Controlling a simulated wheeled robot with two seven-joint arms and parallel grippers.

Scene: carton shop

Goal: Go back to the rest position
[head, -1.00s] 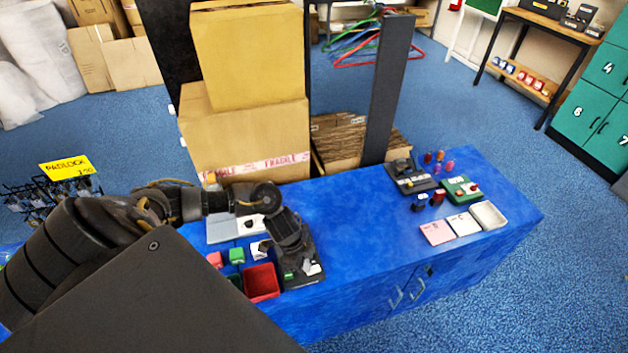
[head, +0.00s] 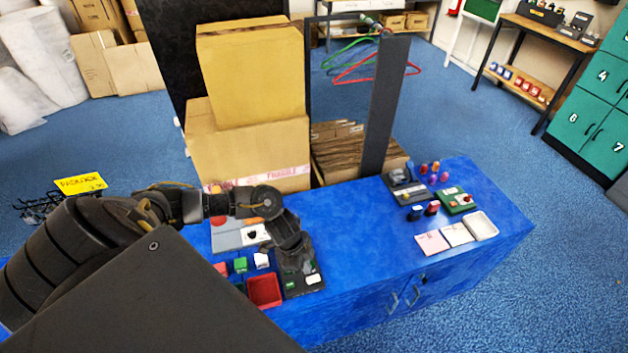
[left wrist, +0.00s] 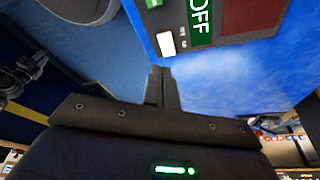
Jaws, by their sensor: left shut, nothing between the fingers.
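My left arm comes in from the left of the head view. Its gripper (head: 296,258) hangs over the left part of the blue counter (head: 350,240), above a dark panel (head: 304,284). The gripper is shut and empty; in the left wrist view its fingers (left wrist: 160,88) are together. That view also shows a green sign reading OFF (left wrist: 200,17) beyond the fingers. My right gripper is in neither view.
A red tray (head: 264,290) and small red and green blocks lie beside the left gripper. Stacked cartons (head: 250,140) and a grey post (head: 384,105) stand behind the counter. A white tray (head: 482,225) and cards lie at the right. The counter's middle is clear.

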